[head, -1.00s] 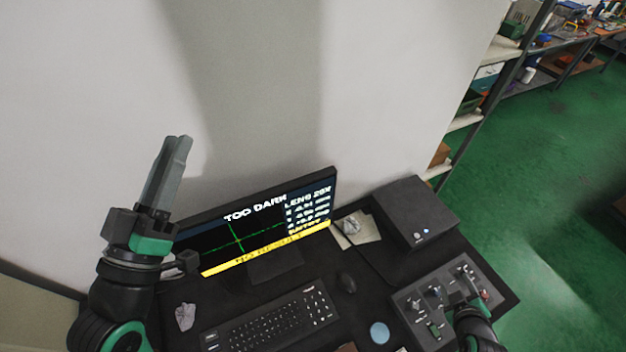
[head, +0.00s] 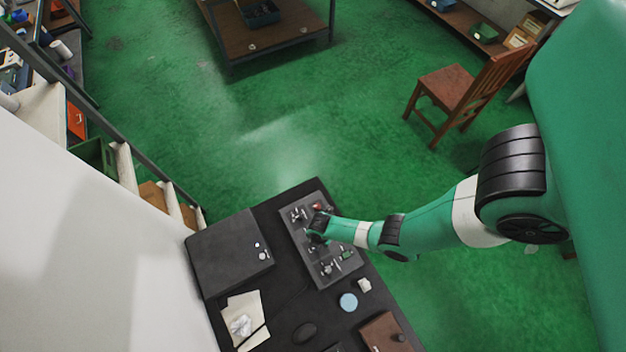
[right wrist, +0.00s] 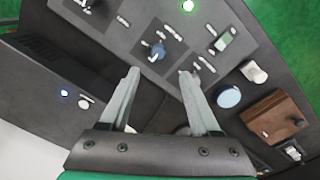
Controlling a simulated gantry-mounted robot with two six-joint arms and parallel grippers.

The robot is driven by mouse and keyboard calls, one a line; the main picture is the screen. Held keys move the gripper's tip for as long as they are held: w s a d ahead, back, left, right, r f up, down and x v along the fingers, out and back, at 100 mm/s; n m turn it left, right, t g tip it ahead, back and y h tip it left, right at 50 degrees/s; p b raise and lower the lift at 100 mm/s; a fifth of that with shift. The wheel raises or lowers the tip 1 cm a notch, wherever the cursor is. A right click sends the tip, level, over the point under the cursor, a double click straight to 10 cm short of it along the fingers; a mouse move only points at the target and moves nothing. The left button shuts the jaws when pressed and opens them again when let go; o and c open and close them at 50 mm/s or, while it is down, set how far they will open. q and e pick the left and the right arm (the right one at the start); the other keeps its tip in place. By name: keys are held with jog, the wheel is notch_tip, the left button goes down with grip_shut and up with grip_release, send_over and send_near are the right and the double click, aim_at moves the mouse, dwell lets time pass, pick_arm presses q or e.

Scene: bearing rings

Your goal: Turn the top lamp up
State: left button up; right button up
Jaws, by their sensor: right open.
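The dark grey control panel (head: 330,268) lies on the black desk, with several knobs and switches. My right gripper (head: 314,232) is over its middle in the head view, and the wrist hides part of the controls. In the right wrist view my right gripper (right wrist: 159,72) is open and empty, its two fingers spread toward the panel (right wrist: 196,62). A blue-grey knob (right wrist: 157,53) lies just beyond and between the fingertips, apart from them. A green switch (right wrist: 226,39) and a lit green light (right wrist: 188,5) are farther off. The labels are too small to read, so I cannot tell which control is the top lamp.
A dark box (head: 228,254) stands left of the panel. A pale blue disc (head: 348,302), a small white piece (head: 364,285) and a brown box (head: 386,334) lie near the panel's front end.

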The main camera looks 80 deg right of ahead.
jog(key=f+b, duration=0.5)
jog(key=f, duration=0.2)
jog(key=f+b, duration=0.3)
jog(key=shift+w+d+f+b, duration=0.1)
jog(key=shift+w+f+b, duration=0.05)
jog(key=shift+w+b, duration=0.15)
grip_shut()
